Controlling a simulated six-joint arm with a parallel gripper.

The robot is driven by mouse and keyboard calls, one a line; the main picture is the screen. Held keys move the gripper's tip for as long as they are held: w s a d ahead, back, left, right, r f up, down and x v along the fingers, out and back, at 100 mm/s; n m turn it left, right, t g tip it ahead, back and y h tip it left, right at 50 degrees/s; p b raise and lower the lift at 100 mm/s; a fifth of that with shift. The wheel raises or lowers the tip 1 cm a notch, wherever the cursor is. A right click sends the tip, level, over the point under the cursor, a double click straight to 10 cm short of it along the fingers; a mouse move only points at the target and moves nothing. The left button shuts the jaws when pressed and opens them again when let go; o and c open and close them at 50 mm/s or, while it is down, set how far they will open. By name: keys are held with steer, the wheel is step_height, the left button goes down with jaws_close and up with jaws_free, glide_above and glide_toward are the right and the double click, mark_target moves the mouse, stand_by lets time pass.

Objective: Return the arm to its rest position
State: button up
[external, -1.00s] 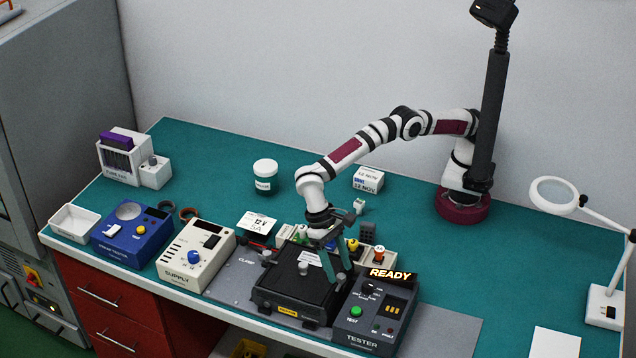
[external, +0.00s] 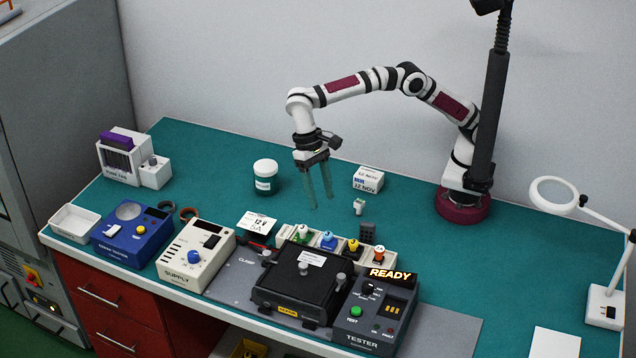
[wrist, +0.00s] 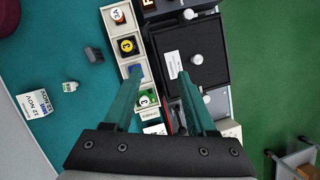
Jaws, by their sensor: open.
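My gripper (external: 320,184) hangs from my arm above the teal bench, with its two green fingers apart and nothing between them. In the external view it is between the white-lidded jar and the white 12 NOV box, behind the row of coloured knobs. In the wrist view my gripper (wrist: 158,88) shows both fingers apart, with part of the knob row and the black fixture seen beyond them. My arm is bent and reaches left from its maroon base on the bench.
The white-lidded jar (external: 265,176) and the 12 NOV box (external: 368,180) stand near the fingers. The black fixture (external: 290,300), tester (external: 362,335) showing READY, and supply (external: 190,275) line the front. A magnifier lamp (external: 556,196) stands at right. Bench right of centre is mostly clear.

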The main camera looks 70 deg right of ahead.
steer(key=s+d+r+m+t, duration=0.1)
steer(key=d+r, duration=0.2)
steer(key=d, duration=0.9)
steer(key=s+d+r+t, duration=0.1)
steer(key=d+r, duration=0.2)
steer(key=d, duration=0.9)
steer(key=s+d+f, duration=0.3)
steer(key=s+d, duration=0.3)
steer(key=s, duration=0.1)
steer(key=s+d+f+t, duration=0.1)
steer(key=s+d+f, duration=0.3)
steer(key=s+d, duration=0.2)
steer(key=shift+s+d+m, duration=0.25)
steer(key=shift+s+m, duration=0.05)
steer(key=shift+s, duration=0.8)
steer(key=shift+f, duration=0.1)
